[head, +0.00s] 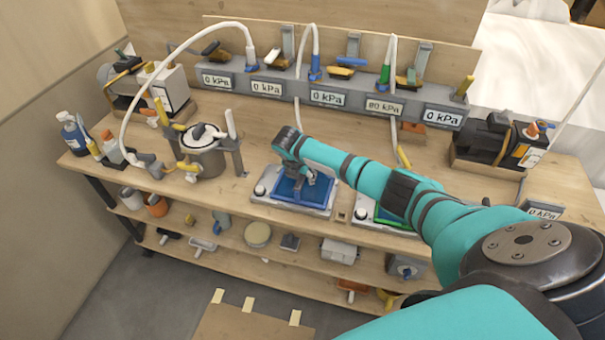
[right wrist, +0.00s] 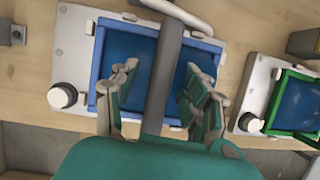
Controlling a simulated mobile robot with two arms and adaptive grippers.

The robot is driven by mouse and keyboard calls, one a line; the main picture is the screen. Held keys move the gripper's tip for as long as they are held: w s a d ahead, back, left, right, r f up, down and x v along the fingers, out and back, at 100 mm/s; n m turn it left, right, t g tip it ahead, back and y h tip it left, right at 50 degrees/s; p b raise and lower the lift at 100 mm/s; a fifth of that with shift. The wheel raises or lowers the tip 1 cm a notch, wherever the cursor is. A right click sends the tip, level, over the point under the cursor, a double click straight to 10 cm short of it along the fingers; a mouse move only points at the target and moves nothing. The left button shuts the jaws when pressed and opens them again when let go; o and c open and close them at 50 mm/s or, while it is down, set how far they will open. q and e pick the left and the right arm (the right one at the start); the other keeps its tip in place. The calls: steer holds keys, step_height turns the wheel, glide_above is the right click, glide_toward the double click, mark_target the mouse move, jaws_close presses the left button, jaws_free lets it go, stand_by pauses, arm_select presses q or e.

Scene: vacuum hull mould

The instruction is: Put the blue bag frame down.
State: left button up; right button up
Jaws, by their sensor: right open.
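The blue bag frame (head: 287,196) lies on a light grey base plate (head: 262,205) on the bench. In the right wrist view the blue frame (right wrist: 98,75) sits on its plate (right wrist: 68,62), with a dark blue sheet inside it. A grey bar crosses above it between my fingers. My right gripper (right wrist: 160,88) is open, its two fingers apart on either side of the bar, over the frame. In the head view my right gripper (head: 305,178) points down at the frame. I cannot tell whether the fingers touch anything. My left gripper is not in view.
A green frame (head: 395,220) sits on another plate just right, partly behind my arm. A metal pot (head: 203,155) with hoses stands to the left. A manifold with several kPa displays (head: 328,97) runs along the back. Pumps stand at both bench ends.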

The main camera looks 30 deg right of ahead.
steer(key=v, duration=1.2)
steer(key=shift+w, duration=0.1)
